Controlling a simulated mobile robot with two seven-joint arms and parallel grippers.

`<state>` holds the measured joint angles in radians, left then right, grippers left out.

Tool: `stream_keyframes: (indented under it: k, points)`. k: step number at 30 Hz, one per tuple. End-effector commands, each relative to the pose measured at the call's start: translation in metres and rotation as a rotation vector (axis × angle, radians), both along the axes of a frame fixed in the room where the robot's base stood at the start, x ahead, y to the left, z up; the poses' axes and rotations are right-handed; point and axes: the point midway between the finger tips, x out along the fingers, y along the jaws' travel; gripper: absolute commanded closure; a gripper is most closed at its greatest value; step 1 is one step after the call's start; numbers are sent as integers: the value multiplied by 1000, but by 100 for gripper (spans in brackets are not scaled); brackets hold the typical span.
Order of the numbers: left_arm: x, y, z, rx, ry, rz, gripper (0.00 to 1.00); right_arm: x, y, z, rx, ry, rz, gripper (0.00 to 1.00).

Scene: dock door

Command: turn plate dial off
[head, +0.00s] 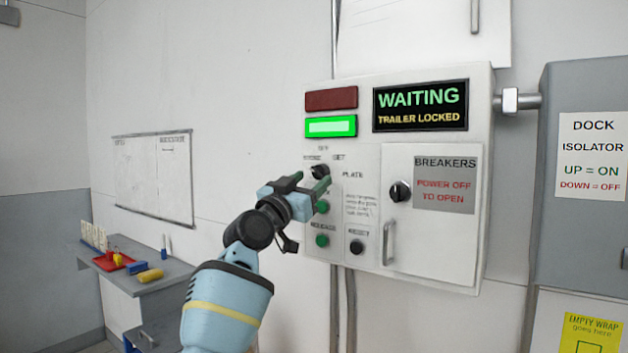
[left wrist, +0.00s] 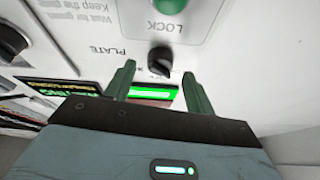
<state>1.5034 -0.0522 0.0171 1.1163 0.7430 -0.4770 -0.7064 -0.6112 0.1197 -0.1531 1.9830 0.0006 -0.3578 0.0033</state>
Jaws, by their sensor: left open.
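The plate dial (head: 319,171) is a small black knob on the white control box, under the green lamp and beside the word PLATE. It also shows in the left wrist view (left wrist: 160,61), near the PLATE label. I cannot tell its pointer setting for sure. My left gripper (head: 311,181) is open, with its green fingers in front of the panel. In the left wrist view my left gripper (left wrist: 158,70) has one fingertip to either side of the dial, just short of it, with nothing held. My right gripper is not in view.
A green button (head: 322,206) is close below the dial, with another green button (head: 322,240) and a black knob (head: 357,247) lower. The green lamp (head: 331,126) is lit. The screen (head: 421,105) reads WAITING, TRAILER LOCKED. The breaker door (head: 430,240) is shut at right.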

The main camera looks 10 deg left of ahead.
Motion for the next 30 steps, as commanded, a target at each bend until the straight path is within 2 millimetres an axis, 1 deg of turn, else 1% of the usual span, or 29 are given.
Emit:
stream_keyframes:
  k: [3,7,20,23,30]
  points:
    - [10,-3,2,0,2,0,45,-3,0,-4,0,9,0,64]
    - [16,-6,5,1,2,0,45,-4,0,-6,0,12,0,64]
    - [19,-7,8,0,0,1,45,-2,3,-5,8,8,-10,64]
    - [19,-7,8,0,0,1,56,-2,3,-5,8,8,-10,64]
    - [19,-7,8,0,1,0,87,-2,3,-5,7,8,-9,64]
